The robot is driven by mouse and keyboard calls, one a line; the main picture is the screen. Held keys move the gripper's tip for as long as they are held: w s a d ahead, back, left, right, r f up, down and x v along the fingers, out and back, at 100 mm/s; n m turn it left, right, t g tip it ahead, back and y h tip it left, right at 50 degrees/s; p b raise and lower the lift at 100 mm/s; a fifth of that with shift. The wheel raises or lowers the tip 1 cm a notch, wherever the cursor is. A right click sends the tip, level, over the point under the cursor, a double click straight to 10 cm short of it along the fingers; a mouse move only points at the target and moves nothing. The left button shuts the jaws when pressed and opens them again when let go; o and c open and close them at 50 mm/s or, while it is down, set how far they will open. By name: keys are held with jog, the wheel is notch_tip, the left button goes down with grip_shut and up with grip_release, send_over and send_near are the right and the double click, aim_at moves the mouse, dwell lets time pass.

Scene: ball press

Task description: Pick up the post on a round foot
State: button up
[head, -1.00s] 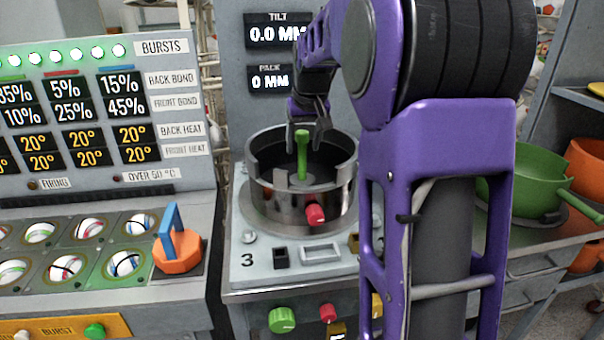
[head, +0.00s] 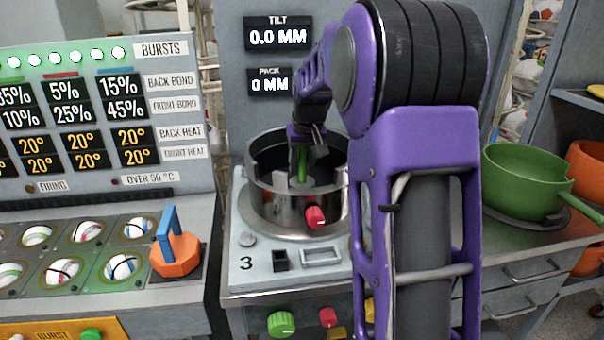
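The green post (head: 301,164) stands upright inside the metal ring (head: 262,197) of the press. Its round grey foot is partly hidden by the ring's near wall. My gripper (head: 306,148) points down from above into the ring, with its fingers at the upper part of the post. The fingers cover the post's top. I cannot tell whether they are closed on it or only around it.
The ring's wall surrounds the post, with a red knob (head: 315,217) at its front. To the left is an orange weight with a blue handle (head: 176,247) beside a panel of round wells. A green pan (head: 525,180) stands at the right.

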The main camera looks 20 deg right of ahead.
grip_shut()
jog(key=shift+r, duration=0.1)
